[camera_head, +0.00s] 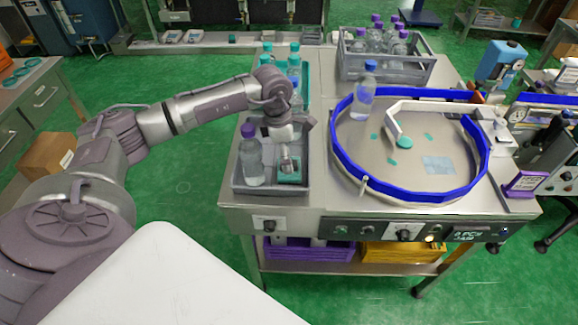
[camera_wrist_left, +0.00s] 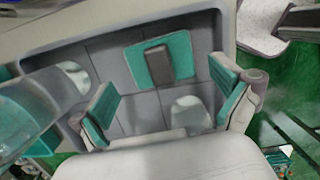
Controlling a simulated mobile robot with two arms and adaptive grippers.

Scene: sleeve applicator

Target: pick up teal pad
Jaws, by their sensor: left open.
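The teal pad (camera_wrist_left: 138,68) is a flat teal square with a grey block on top. It lies on the floor of a grey tray (camera_head: 238,183) at the near left of the metal table; in the head view the pad (camera_head: 290,178) shows partly below my gripper. My left gripper (camera_head: 288,162) points down into this tray over the pad. In the left wrist view its two teal-lined fingers (camera_wrist_left: 165,102) are spread wide and empty, with the pad ahead of them, apart from both. My right gripper is not in view.
A purple-capped clear bottle (camera_head: 251,160) stands in the tray, left of my gripper. Teal-capped bottles (camera_head: 294,62) stand behind. A round turntable with a blue rail (camera_head: 420,193) fills the table to the right. A grey crate (camera_head: 385,70) of purple-capped bottles stands at the back.

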